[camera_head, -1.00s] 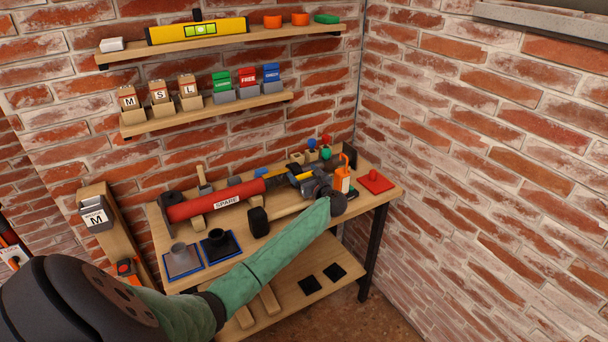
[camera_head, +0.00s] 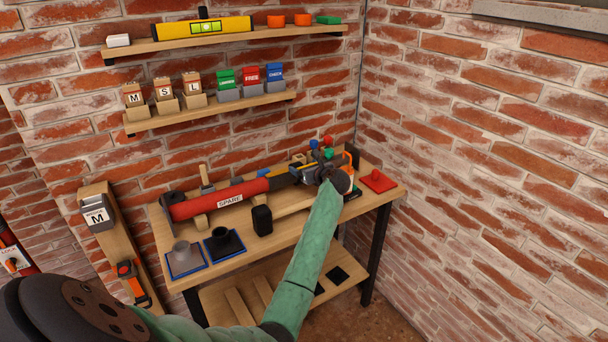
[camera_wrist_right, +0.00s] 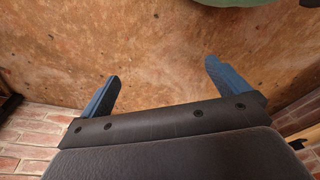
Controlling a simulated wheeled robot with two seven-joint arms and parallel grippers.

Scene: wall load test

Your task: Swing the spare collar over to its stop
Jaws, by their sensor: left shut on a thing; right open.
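The red tube (camera_head: 185,209) marked SPARE lies along the bench, propped on wooden supports. A dark section (camera_head: 284,180) continues from its right end. My left gripper (camera_head: 314,172) is at the right end of this assembly, shut on what appears to be the spare collar. The jaws and wrist hide most of the collar, and its stop cannot be made out. My right gripper (camera_wrist_right: 160,85) is open and empty in the right wrist view, with blue fingers spread over a brown, speckled surface.
The wooden bench (camera_head: 215,262) also holds a black mallet-like head (camera_head: 262,220), two flanged stubs on blue-edged pads (camera_head: 185,258) and a red plate (camera_head: 378,181). Red, blue and green knobs (camera_head: 327,141) stand behind the gripper. Brick walls close the back and right.

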